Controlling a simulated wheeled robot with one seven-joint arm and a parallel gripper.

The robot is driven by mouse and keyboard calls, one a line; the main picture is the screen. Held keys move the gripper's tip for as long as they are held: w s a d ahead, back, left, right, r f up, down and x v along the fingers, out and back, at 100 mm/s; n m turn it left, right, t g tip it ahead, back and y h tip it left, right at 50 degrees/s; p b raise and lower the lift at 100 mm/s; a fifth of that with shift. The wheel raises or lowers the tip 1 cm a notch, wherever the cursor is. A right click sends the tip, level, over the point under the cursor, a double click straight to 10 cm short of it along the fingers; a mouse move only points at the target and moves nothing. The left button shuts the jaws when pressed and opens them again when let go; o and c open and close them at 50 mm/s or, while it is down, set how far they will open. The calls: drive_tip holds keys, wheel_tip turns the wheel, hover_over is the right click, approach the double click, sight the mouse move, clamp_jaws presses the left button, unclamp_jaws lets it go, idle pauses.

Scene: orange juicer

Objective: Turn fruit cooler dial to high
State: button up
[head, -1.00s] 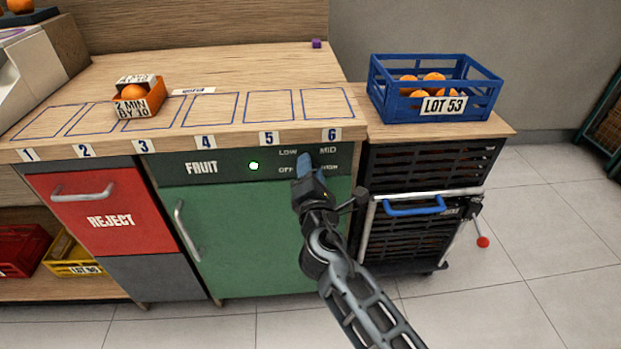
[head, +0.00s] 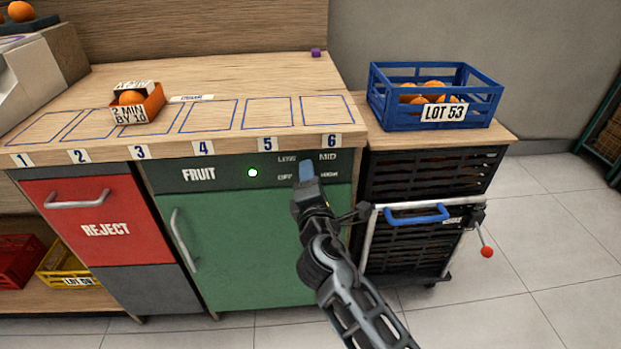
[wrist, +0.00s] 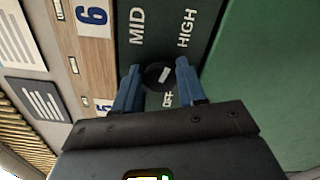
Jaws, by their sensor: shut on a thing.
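The fruit cooler (head: 262,245) has a green door and a dark panel marked FRUIT, with a lit green lamp (head: 252,172). LOW, MID, OFF and HIGH stand around the dial. The dial (wrist: 153,79) is a round dark knob with a short white mark, which slants to the upper right in the wrist view; I cannot tell which end points. My gripper (wrist: 158,68) has a blue finger on either side of the dial and is shut on it. In the head view my gripper (head: 306,172) is at the panel and hides the dial.
The wooden counter (head: 250,70) overhangs the panel just above my gripper. A cart (head: 425,170) with a blue handle and a red-knobbed lever stands close on the right, under a blue crate (head: 435,100) of oranges. The red REJECT bin (head: 85,205) is to the left.

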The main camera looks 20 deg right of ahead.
drive_tip(key=o, duration=0.9)
drive_tip(key=shift+o, duration=0.2)
drive_tip(key=shift+s, duration=0.1)
drive_tip(key=v, duration=0.7)
drive_tip(key=shift+s, duration=0.25)
